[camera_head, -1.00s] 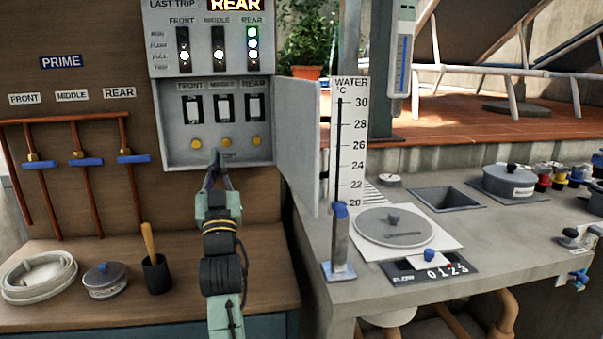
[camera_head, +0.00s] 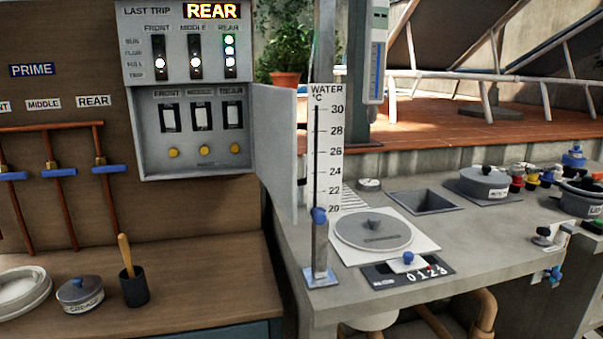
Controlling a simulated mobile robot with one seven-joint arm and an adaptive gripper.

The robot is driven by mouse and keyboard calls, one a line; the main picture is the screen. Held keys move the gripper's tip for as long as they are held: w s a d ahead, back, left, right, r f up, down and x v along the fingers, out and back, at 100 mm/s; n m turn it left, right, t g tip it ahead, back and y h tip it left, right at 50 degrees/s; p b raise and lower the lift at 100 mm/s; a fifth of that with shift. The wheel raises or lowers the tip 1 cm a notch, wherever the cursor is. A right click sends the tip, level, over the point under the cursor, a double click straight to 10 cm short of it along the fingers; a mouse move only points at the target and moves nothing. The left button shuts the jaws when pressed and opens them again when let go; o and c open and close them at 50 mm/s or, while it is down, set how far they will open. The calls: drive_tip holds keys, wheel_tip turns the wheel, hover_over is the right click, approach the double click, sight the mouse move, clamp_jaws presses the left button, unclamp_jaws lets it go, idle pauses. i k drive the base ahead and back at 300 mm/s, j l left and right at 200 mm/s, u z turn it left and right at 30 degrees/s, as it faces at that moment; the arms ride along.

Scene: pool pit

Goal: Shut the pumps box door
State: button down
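The pumps box (camera_head: 190,169) is a grey box on the brown wall panel, with FRONT, MIDDLE and REAR switches and yellow buttons inside. Its door (camera_head: 275,150) is a flat grey panel hinged at the box's right side. The door stands open, swung out toward me and to the right, so the switches are exposed. My gripper is not in view now, so I cannot see where it is relative to the door.
The water gauge post (camera_head: 323,190) stands close to the door's right. A grey counter (camera_head: 330,293) lies right. The wooden bench (camera_head: 200,285) holds a grease pot (camera_head: 80,295) and a dark cup (camera_head: 134,288) with a wooden handle. Blue-handled pipes (camera_head: 58,168) run at left.

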sight(276, 126)
drive_tip(key=i+l+u, duration=0.1)
drive_tip(key=l+u, duration=0.25)
drive_tip(key=l, duration=0.25)
drive_tip(key=i+l+u, duration=0.1)
drive_tip(key=l+u, duration=0.25)
drive_tip(key=l, duration=0.25)
drive_tip(key=l+u, duration=0.35)
drive_tip(key=l, duration=0.25)
drive_tip(key=k+j, duration=0.1)
drive_tip(key=j, duration=0.25)
drive_tip(key=k+j, duration=0.1)
drive_tip(key=j, duration=0.2)
drive_tip(key=k+j, duration=0.1)
drive_tip(key=j, duration=0.25)
